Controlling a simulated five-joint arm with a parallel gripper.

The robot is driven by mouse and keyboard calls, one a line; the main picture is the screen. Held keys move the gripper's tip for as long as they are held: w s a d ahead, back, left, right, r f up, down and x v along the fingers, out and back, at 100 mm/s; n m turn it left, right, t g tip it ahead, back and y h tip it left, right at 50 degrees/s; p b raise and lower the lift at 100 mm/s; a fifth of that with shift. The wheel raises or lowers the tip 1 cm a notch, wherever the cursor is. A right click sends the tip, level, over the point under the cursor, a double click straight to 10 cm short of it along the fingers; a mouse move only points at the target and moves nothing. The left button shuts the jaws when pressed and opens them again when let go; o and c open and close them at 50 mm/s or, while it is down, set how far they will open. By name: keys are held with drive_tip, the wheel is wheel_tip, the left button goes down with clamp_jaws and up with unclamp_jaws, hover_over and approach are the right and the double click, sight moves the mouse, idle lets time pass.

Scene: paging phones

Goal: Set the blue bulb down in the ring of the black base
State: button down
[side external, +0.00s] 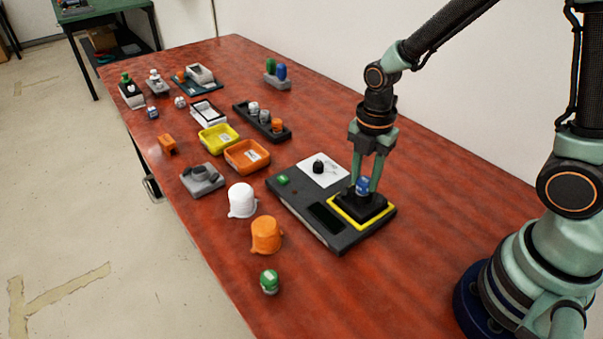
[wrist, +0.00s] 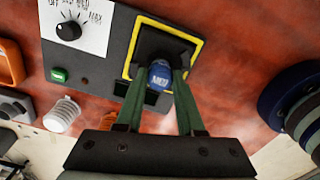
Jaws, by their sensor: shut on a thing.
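The blue bulb (side external: 362,185) is between the fingers of my gripper (side external: 365,187), which is shut on it. In the wrist view the bulb (wrist: 160,75) shows a pale label, held between the green fingertips (wrist: 161,82). The black base (side external: 358,209) sits inside a yellow square outline on the dark panel. My gripper points down over the base, with the bulb at or just above its top. The base also shows behind the bulb in the wrist view (wrist: 165,43). The bulb and fingers hide the ring, so I cannot tell whether the bulb touches it.
The panel (side external: 290,205) carries a black knob (side external: 318,166) on a white plate and a green button (side external: 283,179). Trays (side external: 247,156) lie farther back. The table's right side is clear.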

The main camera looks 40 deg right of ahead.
drive_tip(key=shift+c, duration=2.2)
unclamp_jaws()
drive_tip(key=shift+o, duration=0.3)
drive_tip(key=shift+o, duration=1.3)
drive_tip(key=shift+r, duration=2.9)
